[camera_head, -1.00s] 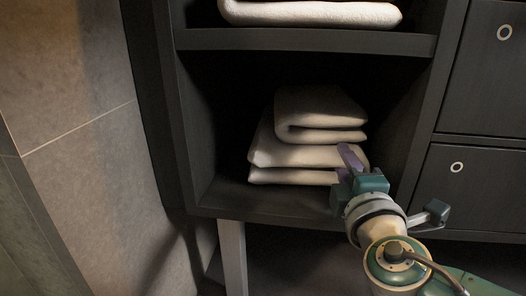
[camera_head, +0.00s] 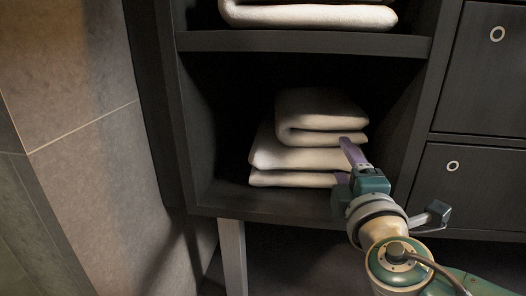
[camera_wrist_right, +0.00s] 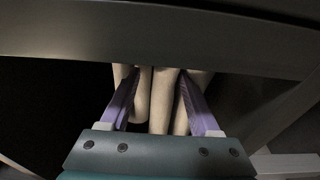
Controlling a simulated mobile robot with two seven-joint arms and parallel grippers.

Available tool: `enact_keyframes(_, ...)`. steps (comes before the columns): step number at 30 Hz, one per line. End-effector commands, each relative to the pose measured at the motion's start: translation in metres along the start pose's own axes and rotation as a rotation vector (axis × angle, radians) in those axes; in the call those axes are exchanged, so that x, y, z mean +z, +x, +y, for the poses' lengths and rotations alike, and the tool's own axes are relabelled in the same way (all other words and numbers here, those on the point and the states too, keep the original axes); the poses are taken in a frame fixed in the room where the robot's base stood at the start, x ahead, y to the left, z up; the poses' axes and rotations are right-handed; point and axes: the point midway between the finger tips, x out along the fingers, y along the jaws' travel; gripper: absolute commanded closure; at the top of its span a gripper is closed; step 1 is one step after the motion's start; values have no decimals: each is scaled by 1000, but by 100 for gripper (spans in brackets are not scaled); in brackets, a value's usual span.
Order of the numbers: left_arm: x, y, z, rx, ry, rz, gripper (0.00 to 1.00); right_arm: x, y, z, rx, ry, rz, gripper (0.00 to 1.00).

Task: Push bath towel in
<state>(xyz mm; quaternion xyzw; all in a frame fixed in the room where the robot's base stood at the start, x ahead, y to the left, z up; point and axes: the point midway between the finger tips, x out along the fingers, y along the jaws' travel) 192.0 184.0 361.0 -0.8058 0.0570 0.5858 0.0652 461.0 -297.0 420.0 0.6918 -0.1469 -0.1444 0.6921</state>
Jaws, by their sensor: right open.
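A stack of folded cream bath towels (camera_head: 300,158) sits in the lower open compartment of the dark cabinet (camera_head: 262,205). A smaller folded towel (camera_head: 320,108) lies on top of a larger folded one. My right gripper (camera_head: 345,160) is at the front right of the stack, its purple fingers reaching toward the towels. In the right wrist view the two fingers (camera_wrist_right: 158,100) are spread apart, with towel folds (camera_wrist_right: 160,95) showing between and beyond them. Whether the fingers touch the towels I cannot tell. My left gripper is not in view.
Another folded towel (camera_head: 310,14) lies on the shelf (camera_head: 300,42) above. Drawers with ring pulls (camera_head: 452,166) are at the right. The compartment has dark free room left of the stack. A tiled wall (camera_head: 80,130) stands at the left.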

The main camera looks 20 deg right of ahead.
Motion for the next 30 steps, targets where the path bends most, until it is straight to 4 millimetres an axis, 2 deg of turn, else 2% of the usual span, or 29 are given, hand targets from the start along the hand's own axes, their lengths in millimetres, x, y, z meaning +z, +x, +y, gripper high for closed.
enact_keyframes(15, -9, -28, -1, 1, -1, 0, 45, 0, -85, 1, -4, -1, 1, 33)
enact_keyframes(21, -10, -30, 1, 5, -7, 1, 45, 0, -96, 1, 0, 0, 0, 33)
enact_keyframes(30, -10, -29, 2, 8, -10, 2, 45, 0, -97, 0, 1, 1, 0, 33)
